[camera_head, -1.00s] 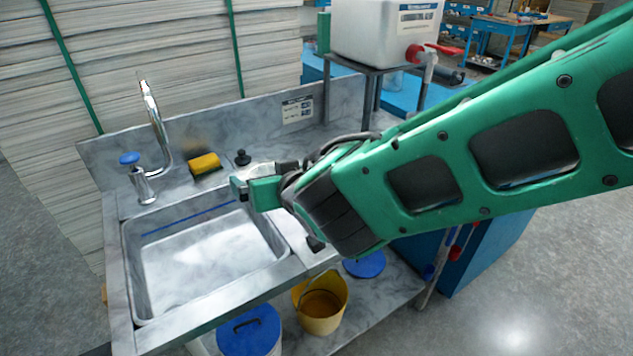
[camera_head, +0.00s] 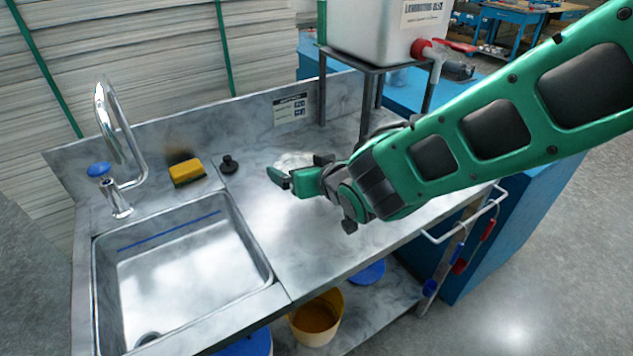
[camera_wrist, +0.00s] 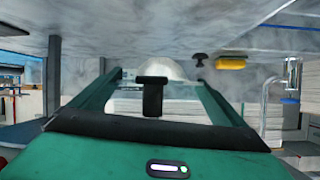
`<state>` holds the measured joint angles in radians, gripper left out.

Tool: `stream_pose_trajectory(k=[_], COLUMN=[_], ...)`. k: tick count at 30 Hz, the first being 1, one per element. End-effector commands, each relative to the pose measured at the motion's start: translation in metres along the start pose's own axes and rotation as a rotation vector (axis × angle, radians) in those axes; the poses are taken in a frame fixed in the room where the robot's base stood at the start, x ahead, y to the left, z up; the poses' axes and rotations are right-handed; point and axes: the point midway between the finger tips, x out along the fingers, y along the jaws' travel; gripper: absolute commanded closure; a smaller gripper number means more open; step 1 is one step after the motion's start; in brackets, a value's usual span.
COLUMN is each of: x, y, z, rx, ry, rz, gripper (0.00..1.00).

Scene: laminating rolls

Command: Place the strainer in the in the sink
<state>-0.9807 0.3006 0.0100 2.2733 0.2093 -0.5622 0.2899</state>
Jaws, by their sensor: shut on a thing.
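My gripper (camera_head: 300,180) is over the bare counter to the right of the sink, shut on a pale rounded thing that I take to be the strainer (camera_head: 293,160). Much of the strainer is hidden behind the near green finger in the head view. In the upside-down wrist view, the strainer (camera_wrist: 180,70) shows as a pale dome between the two green fingers. The sink (camera_head: 190,272) is an empty-looking metal basin at the left, with a dark drain near its front edge. My gripper is outside its right rim.
A yellow sponge (camera_head: 187,172) and a small black knob-like thing (camera_head: 228,164) lie at the back. A white tank (camera_head: 388,30) stands on a rack at the back right. A yellow bucket (camera_head: 317,318) is below.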

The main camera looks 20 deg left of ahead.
Motion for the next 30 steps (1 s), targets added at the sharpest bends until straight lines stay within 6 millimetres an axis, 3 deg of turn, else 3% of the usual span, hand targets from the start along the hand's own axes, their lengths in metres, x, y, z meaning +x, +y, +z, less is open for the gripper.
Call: stream_pose_trajectory(k=[3, 7, 13, 21, 30], x=[0.011, 0.018, 0.022, 0.035, 0.036], y=[0.019, 0.03, 0.033, 0.036, 0.037], z=[0.006, 0.01, 0.017, 0.047, 0.048], rx=[0.001, -0.001, -0.002, -0.002, -0.001], ry=[0.0, 0.001, 0.001, -0.001, 0.001], rz=[0.001, -0.001, -0.003, -0.002, -0.002], gripper=[0.29, 0.29, 0.29, 0.29, 0.29])
